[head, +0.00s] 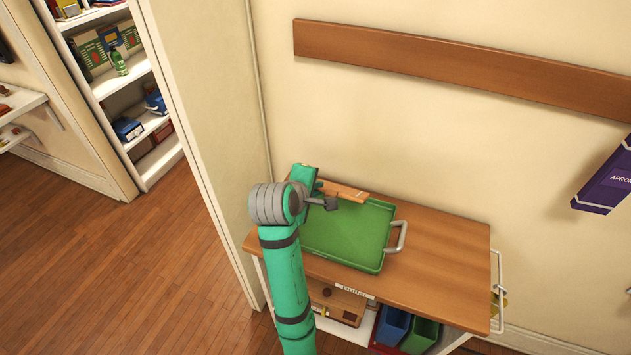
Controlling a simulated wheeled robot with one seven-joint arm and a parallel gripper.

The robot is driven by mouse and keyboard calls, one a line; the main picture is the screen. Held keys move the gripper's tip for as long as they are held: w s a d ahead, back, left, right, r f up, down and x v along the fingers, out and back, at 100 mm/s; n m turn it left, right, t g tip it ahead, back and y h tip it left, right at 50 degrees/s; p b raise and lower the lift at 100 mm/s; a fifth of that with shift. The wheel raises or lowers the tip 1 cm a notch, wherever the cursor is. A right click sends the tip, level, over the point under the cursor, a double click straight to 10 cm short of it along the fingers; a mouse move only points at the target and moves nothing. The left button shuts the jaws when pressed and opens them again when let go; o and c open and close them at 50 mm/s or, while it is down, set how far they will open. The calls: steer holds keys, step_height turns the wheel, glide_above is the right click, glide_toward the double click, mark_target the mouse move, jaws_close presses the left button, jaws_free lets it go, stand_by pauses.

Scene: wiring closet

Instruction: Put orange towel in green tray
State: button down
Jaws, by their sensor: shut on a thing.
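The green tray (345,240) lies on a wooden table top, with a metal handle on its right side. My gripper (335,197) is over the back left part of the tray. It is shut on the orange towel (347,191), which shows as a flat, narrow orange-brown strip. The towel is over the tray's back edge; I cannot tell whether it touches the tray. My arm hides the tray's left side, and the fingers are small and partly hidden.
The wooden table (445,265) has free room right of the tray. Below it are a wooden box (337,300) and blue and green bins (420,334). A wall stands close behind, with a wooden rail (450,63). A stocked shelf (125,90) is at the far left.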

step_height(320, 180, down, 8)
steer(key=shift+r, duration=0.25)
stand_by(0.5)
steer(key=c, duration=1.8)
jaws_free()
steer(key=shift+c, duration=0.6)
